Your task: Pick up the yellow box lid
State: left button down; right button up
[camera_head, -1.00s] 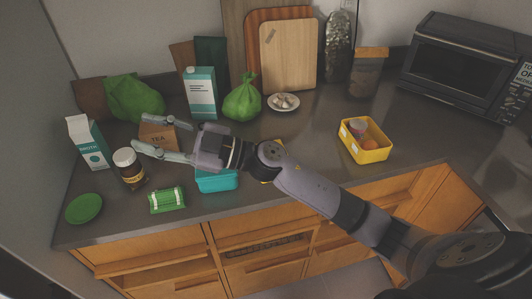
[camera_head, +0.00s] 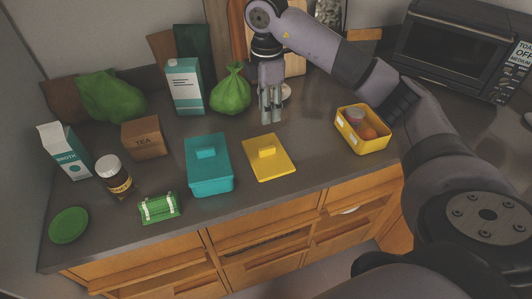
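The yellow box lid (camera_head: 275,171) lies flat on the dark counter near its front edge, with its raised block handle upward. The open yellow box (camera_head: 365,148) stands to the right and holds a few items, including an orange round one. My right gripper (camera_head: 270,121) points down over the counter, behind and above the lid, apart from it. Its two fingers look close together from this angle, and I cannot tell how far they are open. Nothing shows between them. My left gripper is not in view.
A teal lidded box (camera_head: 211,188) stands just left of the lid. A green bag (camera_head: 231,95), a carton (camera_head: 186,93), a tea box (camera_head: 144,139), a dark jar (camera_head: 116,178) and a green bundle (camera_head: 159,208) stand farther left.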

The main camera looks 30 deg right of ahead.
jog(key=p, duration=0.2)
send_over(267, 148)
notch_tip(267, 148, down, 9)
jog(key=shift+s+a+f, duration=0.1)
jog(key=shift+f+p, duration=0.45)
jog(key=shift+p, duration=0.05)
notch_tip(267, 148, down, 4)
jog(key=shift+r+p, duration=0.15)
jog(key=shift+p, duration=0.7)
jog(key=shift+f, duration=0.45)
grip_shut()
